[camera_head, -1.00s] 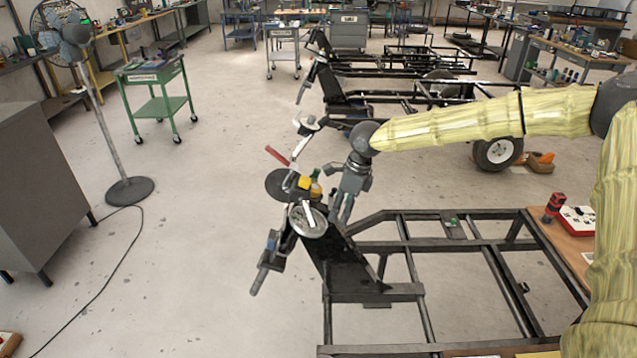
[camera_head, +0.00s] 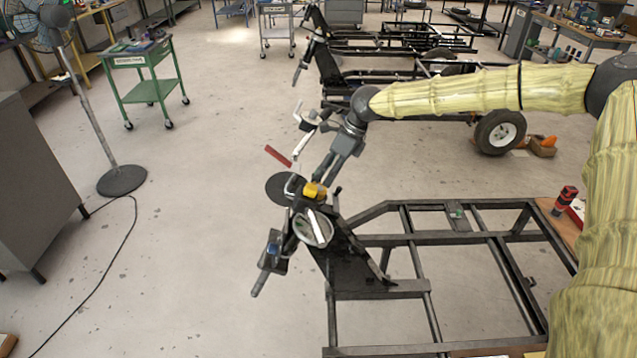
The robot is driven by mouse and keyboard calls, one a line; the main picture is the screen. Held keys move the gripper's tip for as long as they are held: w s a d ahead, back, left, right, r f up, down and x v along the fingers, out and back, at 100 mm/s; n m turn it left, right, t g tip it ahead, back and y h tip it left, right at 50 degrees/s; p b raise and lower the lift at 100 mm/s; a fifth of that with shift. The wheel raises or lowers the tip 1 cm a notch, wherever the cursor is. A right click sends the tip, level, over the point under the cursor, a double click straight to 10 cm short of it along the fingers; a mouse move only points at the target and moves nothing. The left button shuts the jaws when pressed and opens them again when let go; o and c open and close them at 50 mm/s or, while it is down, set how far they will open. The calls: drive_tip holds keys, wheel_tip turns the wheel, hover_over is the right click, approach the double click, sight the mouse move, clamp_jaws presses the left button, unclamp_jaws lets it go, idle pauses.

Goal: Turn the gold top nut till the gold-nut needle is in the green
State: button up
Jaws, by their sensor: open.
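The gold top nut (camera_head: 315,190) shows as a small yellow-gold piece at the top of the spring suspension assembly, on the near end of the black frame. A round pale dial (camera_head: 314,229) sits just below it. Its needle and any green zone are too small to read, so I cannot tell where the needle points. My gripper (camera_head: 325,183) comes down from the upper right with its fingers open at the gold nut. The fingers overlap the nut in the picture; I cannot tell whether they touch it. Part of the nut is hidden.
The black tube frame (camera_head: 415,238) spreads to the right. A red bar (camera_head: 278,156) and a dark disc (camera_head: 282,187) are close left of the gripper. A fan stand (camera_head: 95,125) and green cart (camera_head: 148,88) stand left. Floor left of the assembly is clear.

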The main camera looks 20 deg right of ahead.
sight(320, 188)
drive_tip(key=shift+p+x, duration=1)
drive_tip(key=shift+x, duration=2.5)
drive_tip(key=c, duration=1)
